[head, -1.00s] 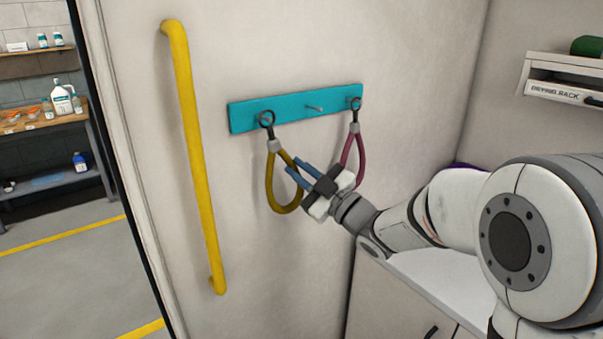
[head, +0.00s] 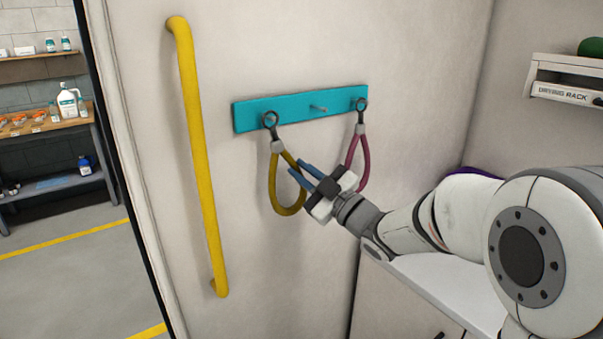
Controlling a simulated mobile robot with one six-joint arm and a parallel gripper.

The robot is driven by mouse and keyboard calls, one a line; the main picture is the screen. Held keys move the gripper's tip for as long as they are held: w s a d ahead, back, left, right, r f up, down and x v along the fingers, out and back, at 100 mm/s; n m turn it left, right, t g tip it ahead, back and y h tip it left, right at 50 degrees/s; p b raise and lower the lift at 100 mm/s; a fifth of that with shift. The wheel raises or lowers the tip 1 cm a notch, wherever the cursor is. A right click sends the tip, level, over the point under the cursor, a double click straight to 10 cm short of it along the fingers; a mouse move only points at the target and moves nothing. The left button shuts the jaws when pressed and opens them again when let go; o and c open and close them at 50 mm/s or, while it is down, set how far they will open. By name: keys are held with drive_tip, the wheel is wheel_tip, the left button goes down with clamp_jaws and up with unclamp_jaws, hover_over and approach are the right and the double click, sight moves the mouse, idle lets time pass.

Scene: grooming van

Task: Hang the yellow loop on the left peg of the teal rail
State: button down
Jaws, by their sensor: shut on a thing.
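The yellow loop (head: 273,180) hangs down below the rail's left end. Its dark ring (head: 270,119) is at the left peg and looks to be around it, though the small size makes this hard to confirm. My gripper (head: 297,170) has come from the lower right, and its blue fingers are shut on the right side of the yellow loop. A crimson loop (head: 364,165) hangs from the right peg, just behind my gripper.
A long yellow grab handle (head: 200,160) stands on the wall left of the rail. A drying rack (head: 565,92) is on the right wall, above a white counter (head: 440,285). Shelves with bottles (head: 70,103) show through the opening at far left.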

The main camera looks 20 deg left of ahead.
drive_tip(key=c, duration=1.3)
unclamp_jaws()
drive_tip(key=shift+c, duration=0.2)
drive_tip(key=s+d+f+m+t+h+b, duration=0.1)
drive_tip(key=d+f+m+h, duration=0.4)
drive_tip(key=d, duration=0.4)
drive_tip(key=s+d+f+m+t+h, duration=0.1)
drive_tip(key=d+f+m+h, duration=0.25)
drive_tip(key=d+h, duration=0.4)
drive_tip(key=s+d+f+m+t+h+b, duration=0.1)
drive_tip(key=d+f+m+h, duration=0.3)
drive_tip(key=d, duration=0.6)
drive_tip(key=s+d+f+m+g+h, duration=0.1)
drive_tip(key=s+f+m+g, duration=0.1)
drive_tip(key=s, duration=0.5)
drive_tip(key=s+d+f+m+g, duration=0.2)
drive_tip(key=s+f+m+g, duration=0.1)
drive_tip(key=s, duration=0.4)
drive_tip(key=s+d+f+m+g+h, duration=0.1)
drive_tip(key=s+f+m+g, duration=0.1)
drive_tip(key=s+g, duration=0.3)
drive_tip(key=shift+s+d+f+h, duration=0.25)
drive_tip(key=shift+s+h, duration=0.1)
drive_tip(key=shift+s, duration=0.9)
